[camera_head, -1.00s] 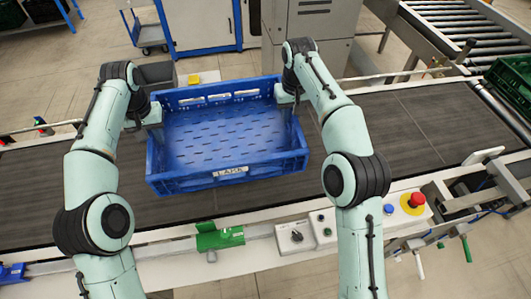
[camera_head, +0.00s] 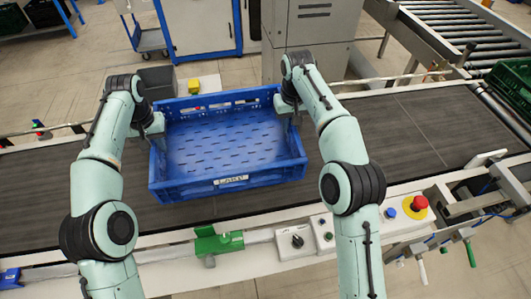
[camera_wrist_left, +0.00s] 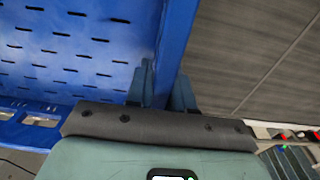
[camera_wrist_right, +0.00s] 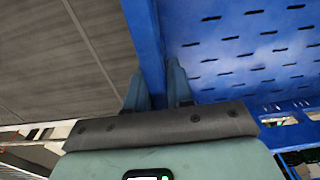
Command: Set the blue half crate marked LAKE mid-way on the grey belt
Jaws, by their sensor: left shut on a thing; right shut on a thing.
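The blue half crate (camera_head: 230,181) has a white label reading LAKE on its front wall. It is empty and level, over the grey belt (camera_head: 400,125); I cannot tell whether its base touches the belt. My left gripper (camera_head: 155,135) is shut on the crate's left wall, with one finger on each side of it in the left wrist view (camera_wrist_left: 162,88). My right gripper (camera_head: 287,105) is shut on the right wall, which sits between its fingers in the right wrist view (camera_wrist_right: 160,88).
Along the belt's front rail are a green clamp-like part (camera_head: 220,241), a knob box (camera_head: 296,240) and a red stop button (camera_head: 419,202). A grey machine (camera_head: 305,55) stands behind. A dark green crate (camera_head: 512,82) is at the far right. The belt right of the crate is clear.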

